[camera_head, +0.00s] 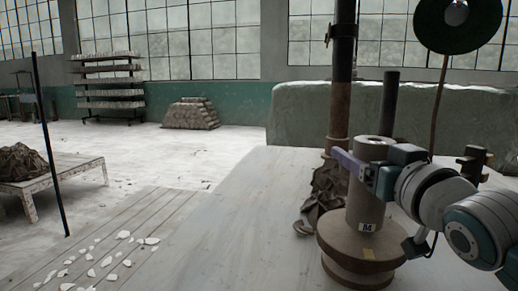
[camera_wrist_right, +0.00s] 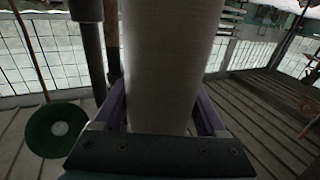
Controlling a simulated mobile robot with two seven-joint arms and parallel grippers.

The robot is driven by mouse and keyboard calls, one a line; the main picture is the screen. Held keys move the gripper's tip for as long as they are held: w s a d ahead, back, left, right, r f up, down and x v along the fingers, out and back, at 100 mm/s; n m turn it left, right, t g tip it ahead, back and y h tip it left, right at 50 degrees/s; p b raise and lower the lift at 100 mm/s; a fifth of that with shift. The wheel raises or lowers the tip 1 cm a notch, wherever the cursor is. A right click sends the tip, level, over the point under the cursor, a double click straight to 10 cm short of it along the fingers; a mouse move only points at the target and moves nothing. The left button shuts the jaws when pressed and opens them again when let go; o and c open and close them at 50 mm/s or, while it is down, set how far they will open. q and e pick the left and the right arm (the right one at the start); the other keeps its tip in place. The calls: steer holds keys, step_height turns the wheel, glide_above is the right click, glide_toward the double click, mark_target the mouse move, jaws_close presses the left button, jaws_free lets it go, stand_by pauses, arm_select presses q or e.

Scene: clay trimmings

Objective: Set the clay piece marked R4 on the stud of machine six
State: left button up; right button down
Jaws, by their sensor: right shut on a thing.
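A grey-brown clay cylinder (camera_head: 364,196) with a hole in its top stands upright at the right of the head view. My right gripper (camera_head: 350,164), with purple fingers, is shut around the cylinder's upper part. In the right wrist view the clay cylinder (camera_wrist_right: 172,60) fills the middle between the fingers. Below it is a round brown disc machine (camera_head: 336,247) with a small yellowish tag. The cylinder's foot looks to be at or just above the disc; any stud is hidden. My left gripper is not in view.
A dark upright pole (camera_head: 341,85) and a crumpled dark cloth (camera_head: 325,192) are close behind the cylinder. A green disc on a rod (camera_head: 459,25) rises behind my right arm. The pale tabletop (camera_head: 240,220) left of the machine is clear.

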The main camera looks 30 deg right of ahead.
steer(key=shift+f+b, duration=0.4)
steer(key=shift+f, duration=0.2)
steer(key=shift+c, duration=0.6)
jaws_free()
steer(key=shift+o, duration=0.6)
steer(key=p+v, duration=0.1)
steer(key=v, duration=0.9)
steer(key=shift+d, duration=0.1)
